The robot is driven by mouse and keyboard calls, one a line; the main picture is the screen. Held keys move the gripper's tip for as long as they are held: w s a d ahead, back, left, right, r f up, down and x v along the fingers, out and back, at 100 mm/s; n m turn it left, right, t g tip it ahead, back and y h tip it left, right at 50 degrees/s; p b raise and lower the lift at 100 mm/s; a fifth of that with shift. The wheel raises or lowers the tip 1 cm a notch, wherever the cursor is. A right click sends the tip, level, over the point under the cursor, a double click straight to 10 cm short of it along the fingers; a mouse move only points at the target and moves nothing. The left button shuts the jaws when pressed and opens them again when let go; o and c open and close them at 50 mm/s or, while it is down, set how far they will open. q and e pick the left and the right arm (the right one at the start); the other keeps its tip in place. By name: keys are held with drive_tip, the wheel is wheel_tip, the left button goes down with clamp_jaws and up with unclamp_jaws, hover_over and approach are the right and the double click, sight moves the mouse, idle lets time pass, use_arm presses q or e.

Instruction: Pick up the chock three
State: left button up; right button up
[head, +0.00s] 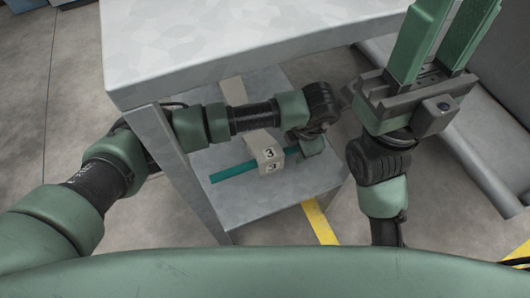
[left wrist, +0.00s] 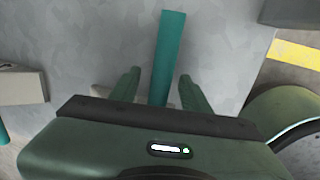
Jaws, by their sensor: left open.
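The chock three (head: 267,155) is a beige block with a "3" on two faces. It sits on the table's lower shelf, at a teal bar (head: 233,173). My left gripper (head: 312,146) is low over the shelf, just right of the chock; its fingers are hidden in the head view. In the left wrist view its fingers (left wrist: 158,85) are apart, with a teal bar (left wrist: 170,45) showing between and beyond them. A beige block (left wrist: 20,86) is at the left edge there, outside the fingers; its number cannot be read. My right gripper (head: 445,40) is open and empty, pointing up.
The grey table top (head: 230,40) overhangs the lower shelf (head: 225,200), and a table leg (head: 180,165) stands beside my left arm. Another beige piece (head: 231,89) lies farther back on the shelf. A yellow floor stripe (head: 320,222) runs in front. Grey structure (head: 480,110) stands at right.

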use_arm(q)
clamp_jaws()
idle(1.3)
